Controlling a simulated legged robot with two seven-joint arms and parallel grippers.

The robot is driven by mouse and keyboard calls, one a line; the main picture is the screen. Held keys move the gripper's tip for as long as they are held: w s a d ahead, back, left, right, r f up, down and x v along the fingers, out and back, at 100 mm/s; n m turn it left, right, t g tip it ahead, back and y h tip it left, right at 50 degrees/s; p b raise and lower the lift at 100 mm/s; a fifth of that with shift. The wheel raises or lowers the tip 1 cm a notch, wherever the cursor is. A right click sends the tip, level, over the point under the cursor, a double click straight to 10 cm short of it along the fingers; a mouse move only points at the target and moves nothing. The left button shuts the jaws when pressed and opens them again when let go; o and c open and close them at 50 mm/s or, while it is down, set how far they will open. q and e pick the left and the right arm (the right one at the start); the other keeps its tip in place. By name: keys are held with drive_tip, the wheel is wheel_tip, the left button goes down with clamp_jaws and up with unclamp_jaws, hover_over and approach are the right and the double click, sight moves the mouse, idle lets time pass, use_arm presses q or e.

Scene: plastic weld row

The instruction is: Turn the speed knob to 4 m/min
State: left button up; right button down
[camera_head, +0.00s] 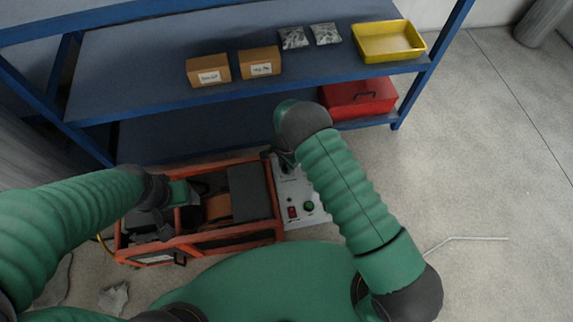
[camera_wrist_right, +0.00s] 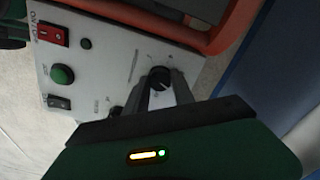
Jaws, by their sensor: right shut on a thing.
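A light grey control panel (camera_head: 313,213) is on the right side of an orange-framed machine (camera_head: 225,243). In the right wrist view the panel (camera_wrist_right: 90,75) carries a black round knob (camera_wrist_right: 159,77) with a dial scale around it. My right gripper (camera_wrist_right: 160,92) is shut on this knob, one finger on each side. The scale numbers are too small to read. In the head view my right gripper (camera_head: 285,165) is over the panel's far end and mostly hides the knob. My left gripper (camera_head: 180,193) is at the machine's left part; its fingers are unclear.
The panel has a red switch (camera_wrist_right: 53,35), a green button (camera_wrist_right: 62,74), a black switch (camera_wrist_right: 58,103) and a second dark knob (camera_wrist_right: 115,112), partly hidden. A blue shelf (camera_head: 140,80) behind holds cardboard boxes (camera_head: 208,70), a yellow tray (camera_head: 390,57) and a red case (camera_head: 357,108).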

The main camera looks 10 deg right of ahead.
sight(286, 167)
drive_tip(key=n, duration=0.5)
drive_tip(key=shift+w+p, duration=0.15)
drive_tip(key=shift+p, duration=0.15)
drive_tip(key=n, duration=0.5)
drive_tip(key=shift+n, duration=0.3)
drive_tip(key=n, duration=1)
drive_tip(key=c, duration=1.1)
unclamp_jaws()
drive_tip(key=shift+p, duration=0.3)
wheel_tip(286, 167, up, 17)
drive_tip(key=p, duration=0.4)
drive_tip(key=shift+f, duration=0.1)
